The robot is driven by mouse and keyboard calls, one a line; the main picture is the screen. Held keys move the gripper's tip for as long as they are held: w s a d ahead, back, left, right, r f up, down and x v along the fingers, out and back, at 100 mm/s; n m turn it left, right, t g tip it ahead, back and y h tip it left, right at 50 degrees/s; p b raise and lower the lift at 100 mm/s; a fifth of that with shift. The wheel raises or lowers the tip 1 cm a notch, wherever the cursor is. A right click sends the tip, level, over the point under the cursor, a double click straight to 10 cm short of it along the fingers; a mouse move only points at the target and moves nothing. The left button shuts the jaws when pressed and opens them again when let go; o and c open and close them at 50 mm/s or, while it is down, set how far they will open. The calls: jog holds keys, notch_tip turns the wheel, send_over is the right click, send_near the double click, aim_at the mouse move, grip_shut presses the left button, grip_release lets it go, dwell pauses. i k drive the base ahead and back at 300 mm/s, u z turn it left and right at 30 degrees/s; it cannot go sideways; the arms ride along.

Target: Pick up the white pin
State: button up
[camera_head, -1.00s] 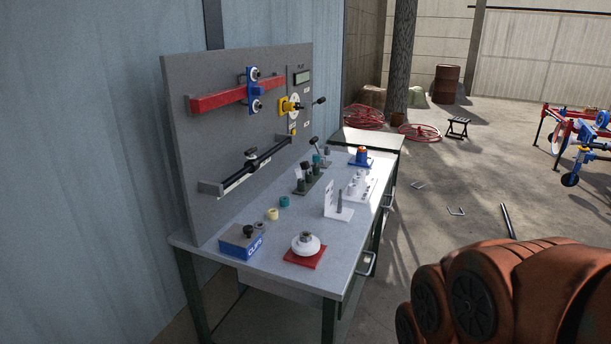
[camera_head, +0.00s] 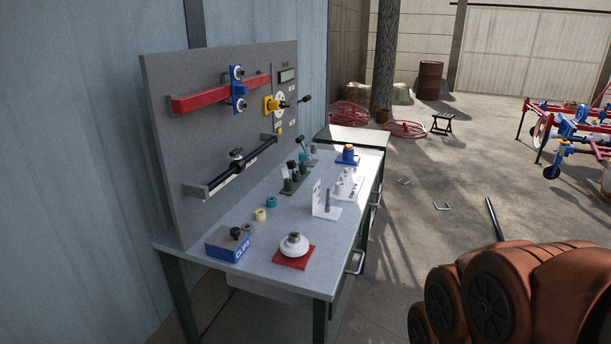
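The white pins (camera_head: 346,181) look like a small group of short, pale upright pieces on a white plate near the right edge of the workbench. They are too small to tell apart clearly or to say which is the white pin. A grey upright peg (camera_head: 327,200) stands on a white L-shaped stand (camera_head: 317,203) just in front of them. My gripper is not in view, so its state and its distance from the pins do not show.
The grey bench (camera_head: 225,283) stands against a blue wall. It holds a red base (camera_head: 293,262) with a white round piece, a blue box (camera_head: 229,244), small rings and a back panel (camera_head: 165,150). Bulky brown rounded forms (camera_head: 490,295) fill the lower right. Floor right of the bench is mostly clear.

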aim_at(284, 173)
jog(key=z, duration=1)
jog(key=i, duration=3.3)
jog(key=u, duration=4.1)
jog(key=i, duration=0.55)
jog(key=u, duration=0.05)
